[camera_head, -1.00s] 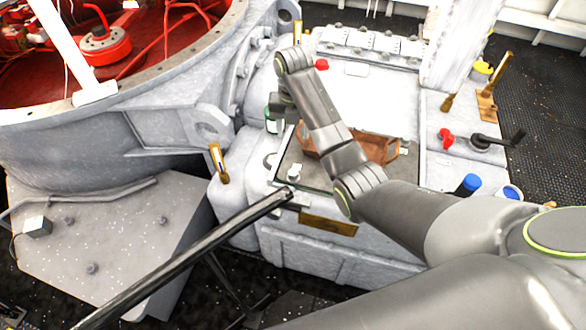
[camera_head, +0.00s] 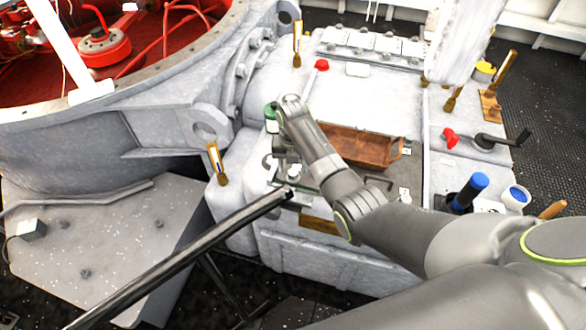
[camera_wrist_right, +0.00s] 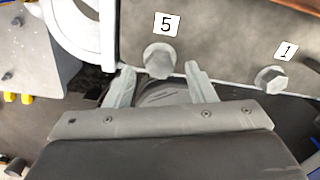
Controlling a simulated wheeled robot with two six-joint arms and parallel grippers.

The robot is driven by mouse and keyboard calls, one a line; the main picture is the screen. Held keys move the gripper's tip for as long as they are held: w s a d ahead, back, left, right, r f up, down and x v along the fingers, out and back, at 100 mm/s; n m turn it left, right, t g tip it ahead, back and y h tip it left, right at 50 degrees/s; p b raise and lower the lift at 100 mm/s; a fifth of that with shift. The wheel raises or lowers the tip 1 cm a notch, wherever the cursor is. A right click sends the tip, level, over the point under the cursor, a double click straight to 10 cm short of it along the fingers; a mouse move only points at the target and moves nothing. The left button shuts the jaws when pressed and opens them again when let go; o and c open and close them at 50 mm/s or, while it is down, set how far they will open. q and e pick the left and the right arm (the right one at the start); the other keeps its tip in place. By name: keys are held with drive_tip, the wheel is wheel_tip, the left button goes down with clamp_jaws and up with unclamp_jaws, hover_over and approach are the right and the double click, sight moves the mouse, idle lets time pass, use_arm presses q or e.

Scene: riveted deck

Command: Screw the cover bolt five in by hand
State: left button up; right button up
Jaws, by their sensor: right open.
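In the right wrist view, cover bolt five (camera_wrist_right: 159,58) is a grey hex-headed bolt beside a white label marked 5 (camera_wrist_right: 166,24). It sits at the edge of the grey cover plate (camera_wrist_right: 222,42). How far the bolt is threaded in is hidden. In the head view my right gripper (camera_head: 284,164) points down at the near left corner of the plate, partly blurred into the clutter there. My left gripper is not in view.
Bolt one (camera_wrist_right: 271,79) with its label is to the right in the wrist view. A copper-coloured tray (camera_head: 362,147) lies on the housing behind my right arm. A green-topped container (camera_head: 271,117) stands close left of my wrist. A dark rail (camera_head: 190,258) crosses the foreground.

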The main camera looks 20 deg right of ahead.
drive_tip(key=shift+f, duration=0.9)
drive_tip(key=c, duration=1)
drive_tip(key=shift+r, duration=0.1)
